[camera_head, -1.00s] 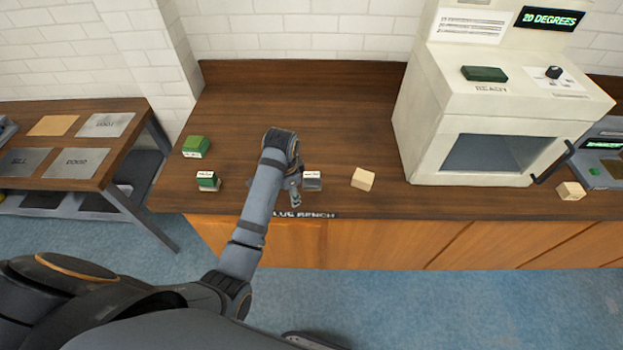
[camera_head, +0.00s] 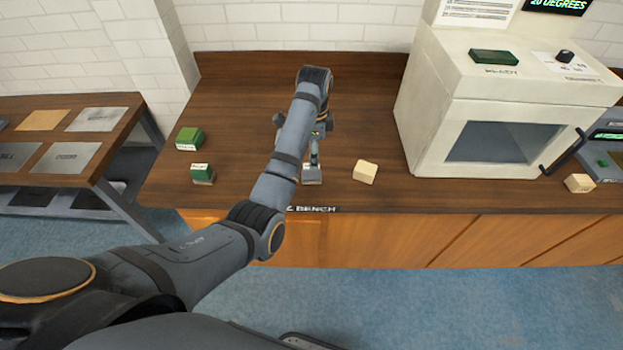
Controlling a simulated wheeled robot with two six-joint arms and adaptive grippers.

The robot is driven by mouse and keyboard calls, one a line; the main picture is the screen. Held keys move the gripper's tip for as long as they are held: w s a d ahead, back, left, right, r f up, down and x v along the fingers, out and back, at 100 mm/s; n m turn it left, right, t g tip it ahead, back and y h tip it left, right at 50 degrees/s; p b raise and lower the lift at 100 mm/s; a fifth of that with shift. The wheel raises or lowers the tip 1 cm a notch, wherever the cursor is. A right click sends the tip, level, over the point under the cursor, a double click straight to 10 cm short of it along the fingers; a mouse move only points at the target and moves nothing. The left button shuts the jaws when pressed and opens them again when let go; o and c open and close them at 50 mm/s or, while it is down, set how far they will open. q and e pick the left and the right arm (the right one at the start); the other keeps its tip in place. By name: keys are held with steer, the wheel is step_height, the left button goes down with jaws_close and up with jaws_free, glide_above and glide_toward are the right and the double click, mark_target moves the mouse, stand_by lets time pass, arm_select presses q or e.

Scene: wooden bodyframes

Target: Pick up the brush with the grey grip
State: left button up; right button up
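A small grey block with a pale label, seemingly the brush with the grey grip (camera_head: 312,177), sits near the bench's front edge. My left gripper (camera_head: 313,161) points down at it from above, its lower end at or just over the top of the block. My arm and the gripper's own parts hide much of the fingers, so I cannot tell whether they are open or touching it. A similar small block with a green top and pale label (camera_head: 203,174) stands to the left. My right gripper is not in view.
A green box (camera_head: 188,139) lies at the bench's left. A pale wooden block (camera_head: 365,172) stands close to the right of the grey one. A large cream machine (camera_head: 440,120) rises further right. The wooden bench (camera_head: 240,90) is clear behind.

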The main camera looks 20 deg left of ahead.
mark_target(312, 173)
arm_select(q)
steer(key=shift+f, duration=0.3)
steer(key=f, duration=0.1)
steer(key=f+b, duration=0.1)
steer(key=f, duration=0.1)
steer(key=f+b, duration=0.1)
steer(key=shift+s+a+f, duration=0.2)
steer(key=shift+a+f, duration=0.05)
steer(key=shift+a, duration=0.05)
steer(key=shift+f, duration=0.2)
steer(key=shift+r, duration=0.1)
steer(key=c, duration=0.5)
jaws_close()
